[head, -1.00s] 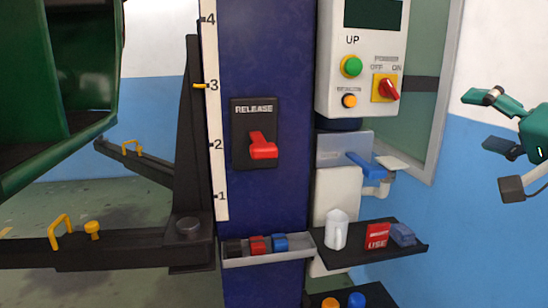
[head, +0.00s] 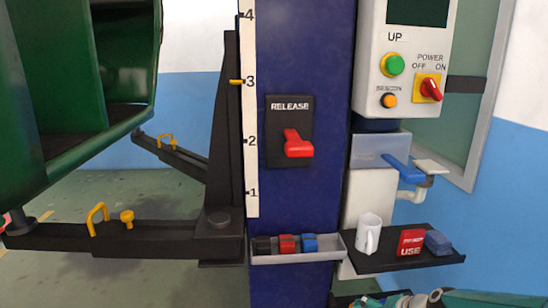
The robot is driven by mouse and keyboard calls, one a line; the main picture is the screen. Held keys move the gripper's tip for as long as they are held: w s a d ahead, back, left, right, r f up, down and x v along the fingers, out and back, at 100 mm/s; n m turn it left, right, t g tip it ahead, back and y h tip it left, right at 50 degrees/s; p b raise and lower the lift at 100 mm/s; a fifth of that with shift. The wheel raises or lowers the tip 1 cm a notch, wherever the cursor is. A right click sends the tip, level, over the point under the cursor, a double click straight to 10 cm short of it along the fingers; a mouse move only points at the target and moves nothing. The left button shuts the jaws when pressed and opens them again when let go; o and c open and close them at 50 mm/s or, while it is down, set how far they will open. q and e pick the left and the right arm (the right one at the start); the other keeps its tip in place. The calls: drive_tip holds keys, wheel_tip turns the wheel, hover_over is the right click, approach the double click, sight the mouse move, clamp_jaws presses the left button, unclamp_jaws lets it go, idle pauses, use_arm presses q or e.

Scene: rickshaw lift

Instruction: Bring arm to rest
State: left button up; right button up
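My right arm shows as teal parts along the bottom right edge, below the black shelf. What looks like its gripper (head: 398,300) is at the bottom edge, cut off by the frame and partly mixed with things on a lower shelf. Its fingers cannot be made out, so I cannot tell whether it is open or shut. My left gripper is not in view.
A blue lift column carries a red release lever (head: 297,144) and a grey tray (head: 296,258). A control box (head: 402,62) hangs at right. A green vehicle body (head: 85,100) is at left.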

drive_tip(key=s+a+f+n+g, duration=0.1)
drive_tip(key=s+a+f+g, duration=0.15)
drive_tip(key=s+f, duration=0.45)
drive_tip(key=s+a+f+n+g, duration=0.15)
drive_tip(key=s+a+f, duration=0.25)
drive_tip(key=f, duration=0.6)
drive_tip(key=s+a+f+n+g, duration=0.1)
drive_tip(key=s+a+f+g, duration=0.15)
drive_tip(key=s+f, duration=0.45)
drive_tip(key=s+a+f+n+g, duration=0.1)
drive_tip(key=s+a+f, duration=0.15)
drive_tip(key=s, duration=0.85)
wheel_tip(320, 180, up, 15)
drive_tip(key=w+t+p, duration=0.1)
drive_tip(key=p, duration=1.3)
drive_tip(key=shift+w, duration=0.25)
drive_tip(key=shift+f+n+t, duration=0.1)
drive_tip(key=shift+n+t, duration=0.15)
